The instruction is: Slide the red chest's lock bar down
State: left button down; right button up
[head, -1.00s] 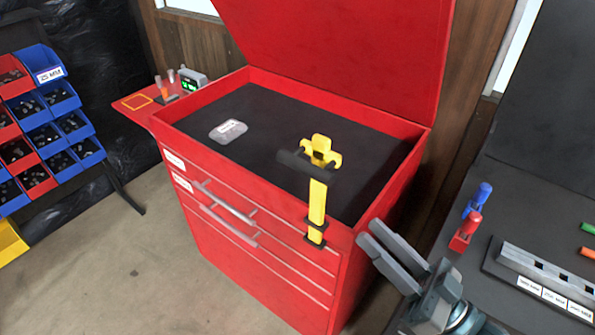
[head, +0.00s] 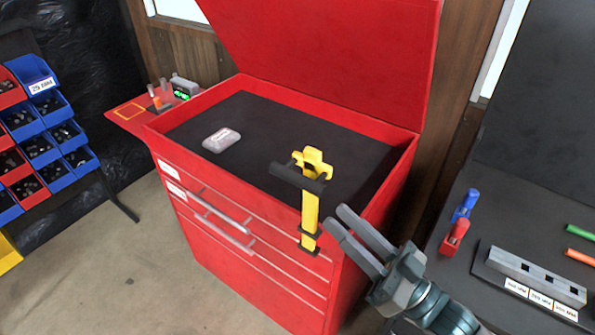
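The red chest (head: 265,262) stands in the middle with its lid raised. Its lock bar (head: 309,215) is a yellow upright strip at the right part of the chest's front, with a dark crosswise handle (head: 297,178) near its top. The handle stands above the front rim, and black brackets hold the strip lower down. My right gripper (head: 339,217) is just right of the strip, below the handle's level. Its two fingers are apart with nothing between them. I cannot tell its exact depth from the bar. My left gripper is not in view.
A pale box (head: 221,140) lies in the open chest top. A dark bench (head: 520,215) at the right carries a red clamp-like tool (head: 455,237), a blue one (head: 466,205) and a grey slotted block (head: 537,277). A bin rack (head: 38,130) stands left. Floor is clear at front left.

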aim_at(297, 179)
jog(key=p+x, duration=0.4)
jog(key=x, duration=0.6)
jog(key=shift+w+a+r, duration=0.25)
jog(key=shift+w+a, duration=0.3)
jog(key=shift+a, duration=0.1)
grip_shut()
